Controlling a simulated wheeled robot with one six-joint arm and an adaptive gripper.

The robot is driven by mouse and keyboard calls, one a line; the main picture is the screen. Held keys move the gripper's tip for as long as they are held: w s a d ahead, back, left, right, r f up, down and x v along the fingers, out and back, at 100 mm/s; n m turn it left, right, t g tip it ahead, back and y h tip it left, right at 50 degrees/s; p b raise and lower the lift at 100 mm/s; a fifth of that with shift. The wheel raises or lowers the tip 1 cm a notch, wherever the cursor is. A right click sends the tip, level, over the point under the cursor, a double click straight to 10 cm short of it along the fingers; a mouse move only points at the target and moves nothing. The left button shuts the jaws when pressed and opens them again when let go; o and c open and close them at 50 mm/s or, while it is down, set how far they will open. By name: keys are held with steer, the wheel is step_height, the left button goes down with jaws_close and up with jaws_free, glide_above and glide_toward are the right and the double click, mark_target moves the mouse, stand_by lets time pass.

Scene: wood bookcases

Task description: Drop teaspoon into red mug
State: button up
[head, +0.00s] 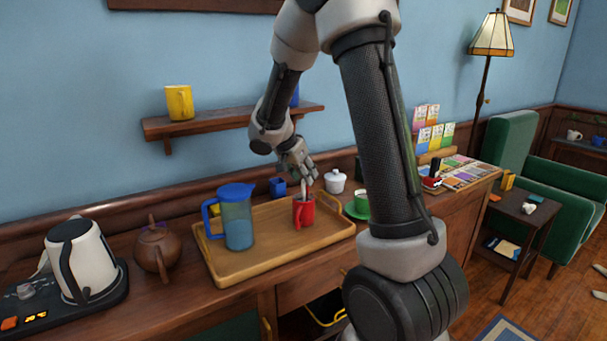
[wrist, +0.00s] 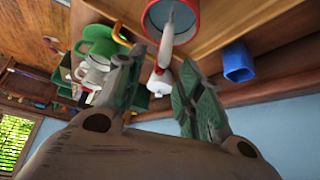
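The red mug (head: 303,213) stands upright on the wooden tray, and its rim and pale inside show at the top of the wrist view (wrist: 200,20). The teaspoon (head: 303,188) is in the mug, its grey handle sticking up over the rim; it also shows in the wrist view (wrist: 170,28). My gripper (head: 308,177) is just above the mug, pointing down. In the wrist view its two fingers (wrist: 158,85) are well apart, with the spoon handle's end near the gap and not visibly clamped. The spoon's lower end is hidden in the head view.
The tray (head: 270,262) also holds a blue-lidded jug (head: 237,222). Behind it are a blue cup (head: 277,187) and a white lidded pot (head: 335,181). A green cup (head: 361,202) is at right. A teapot (head: 156,250) and kettle (head: 80,260) stand left. A shelf (head: 220,120) is above.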

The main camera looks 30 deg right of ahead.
stand_by(0.5)
steer(key=a, duration=0.1)
steer(key=s+a, duration=0.1)
steer(key=a, duration=0.1)
steer(key=s+a, duration=0.1)
steer(key=a, duration=0.1)
stand_by(0.4)
